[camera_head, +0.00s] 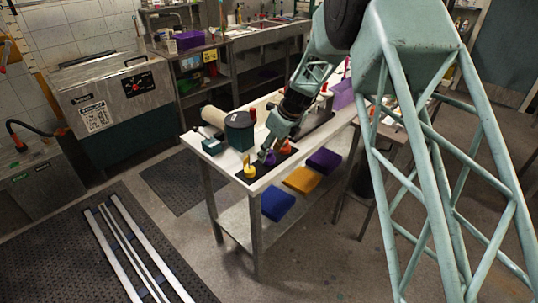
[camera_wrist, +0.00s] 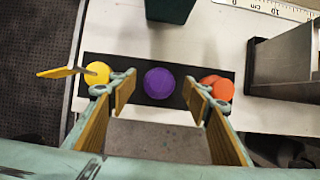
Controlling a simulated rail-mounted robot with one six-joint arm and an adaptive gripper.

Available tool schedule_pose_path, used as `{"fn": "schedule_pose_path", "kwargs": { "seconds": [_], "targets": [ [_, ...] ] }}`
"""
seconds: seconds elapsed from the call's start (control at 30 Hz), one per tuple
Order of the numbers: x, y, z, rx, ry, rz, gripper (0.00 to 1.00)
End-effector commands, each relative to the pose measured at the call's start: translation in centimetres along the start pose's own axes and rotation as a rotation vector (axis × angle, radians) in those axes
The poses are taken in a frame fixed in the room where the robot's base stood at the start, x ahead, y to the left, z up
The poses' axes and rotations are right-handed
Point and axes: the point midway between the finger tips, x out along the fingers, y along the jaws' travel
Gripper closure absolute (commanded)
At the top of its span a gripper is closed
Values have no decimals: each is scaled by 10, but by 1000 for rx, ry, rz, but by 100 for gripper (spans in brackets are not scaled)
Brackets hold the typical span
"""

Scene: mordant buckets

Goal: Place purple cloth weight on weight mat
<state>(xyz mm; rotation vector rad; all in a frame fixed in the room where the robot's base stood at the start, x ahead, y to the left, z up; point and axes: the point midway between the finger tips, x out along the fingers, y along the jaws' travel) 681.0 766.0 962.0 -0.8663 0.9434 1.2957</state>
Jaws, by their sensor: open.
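The purple cloth weight (camera_wrist: 160,83) stands on the black weight mat (camera_wrist: 138,70), between a yellow weight (camera_wrist: 97,73) on the left and an orange-red weight (camera_wrist: 217,87) on the right. In the head view the purple weight (camera_head: 270,158) is partly hidden by my gripper, and the mat (camera_head: 243,175) lies near the table's front end. My gripper (camera_wrist: 160,92) is open, with its fingers on either side of the purple weight in the wrist view. The gap between fingers and weight is clear, and I cannot tell the exact height.
A dark green container (camera_head: 239,131) and a cream roll (camera_head: 214,117) stand behind the mat on the white table. A ruler (camera_wrist: 270,8) and a grey metal block (camera_wrist: 285,65) lie to the right in the wrist view. Folded cloths (camera_head: 278,203) lie on the lower shelf.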

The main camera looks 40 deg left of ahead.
Motion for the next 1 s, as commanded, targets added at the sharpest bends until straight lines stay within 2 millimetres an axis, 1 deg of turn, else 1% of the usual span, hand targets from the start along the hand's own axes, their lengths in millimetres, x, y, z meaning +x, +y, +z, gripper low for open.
{"fn": "schedule_pose_path", "kwargs": {
  "seconds": [0.03, 0.4, 0.6, 0.8, 1.0],
  "targets": [
    [-7, 0, 0, 0, -1, -1, 55],
    [-56, 0, 1, 0, -1, -1, 55],
    [-79, 0, 1, 0, 0, 0, 55],
    [-91, 0, 0, 1, 1, 1, 55],
    [-96, 0, 0, 0, 1, 1, 55]
  ]
}}
